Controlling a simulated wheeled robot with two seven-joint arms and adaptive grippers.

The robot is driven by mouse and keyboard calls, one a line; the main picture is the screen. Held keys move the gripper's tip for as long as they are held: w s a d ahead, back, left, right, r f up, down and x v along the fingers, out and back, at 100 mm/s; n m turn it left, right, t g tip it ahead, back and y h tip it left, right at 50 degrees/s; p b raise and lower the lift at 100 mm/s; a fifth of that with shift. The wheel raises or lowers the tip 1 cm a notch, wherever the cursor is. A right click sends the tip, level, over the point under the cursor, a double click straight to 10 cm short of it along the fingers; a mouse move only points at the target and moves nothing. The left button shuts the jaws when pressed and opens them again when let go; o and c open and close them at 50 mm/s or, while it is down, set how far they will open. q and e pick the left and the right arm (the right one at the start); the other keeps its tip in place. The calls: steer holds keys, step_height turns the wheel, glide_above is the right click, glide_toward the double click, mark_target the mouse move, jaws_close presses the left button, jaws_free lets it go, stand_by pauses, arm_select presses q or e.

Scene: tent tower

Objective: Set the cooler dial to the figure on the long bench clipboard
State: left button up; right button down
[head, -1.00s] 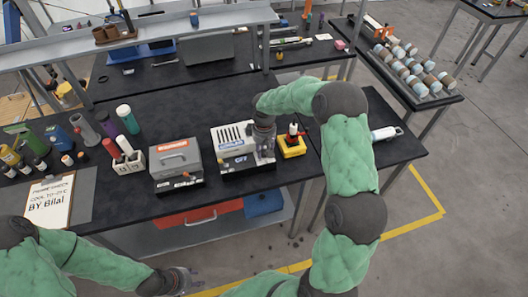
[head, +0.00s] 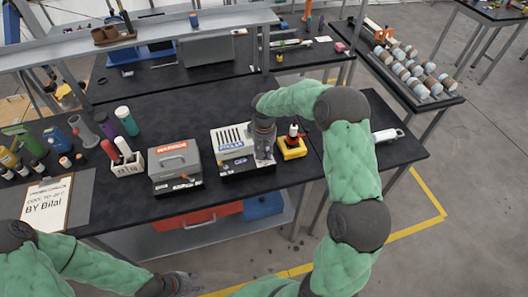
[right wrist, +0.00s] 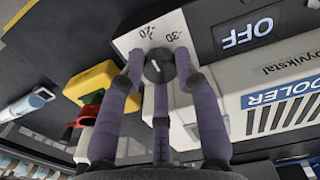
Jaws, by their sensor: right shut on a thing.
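The white cooler (head: 231,137) stands on the long black bench. In the right wrist view its blue label (right wrist: 272,96) and a dark display (right wrist: 247,30) reading OFF show. My right gripper (right wrist: 158,66) is shut on the small dark dial (right wrist: 153,70) beside the display. The scale marks -20 and -30 show beyond the dial; its light pointer line is small and partly hidden. In the head view my right gripper (head: 263,158) is at the cooler's right front. The clipboard (head: 48,203) lies at the bench's left; its figure is too small to read surely. My left gripper (head: 182,284) is low before the bench.
A yellow box with a red knob (head: 292,148) stands close to the cooler's right. A white handheld tool (head: 386,135) lies at the right end.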

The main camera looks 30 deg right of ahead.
steer(key=c, duration=1.2)
jaws_free()
steer(key=shift+r, duration=0.1)
step_height(320, 180, up, 12)
steer(key=shift+f, duration=0.1)
steer(key=shift+f, duration=0.1)
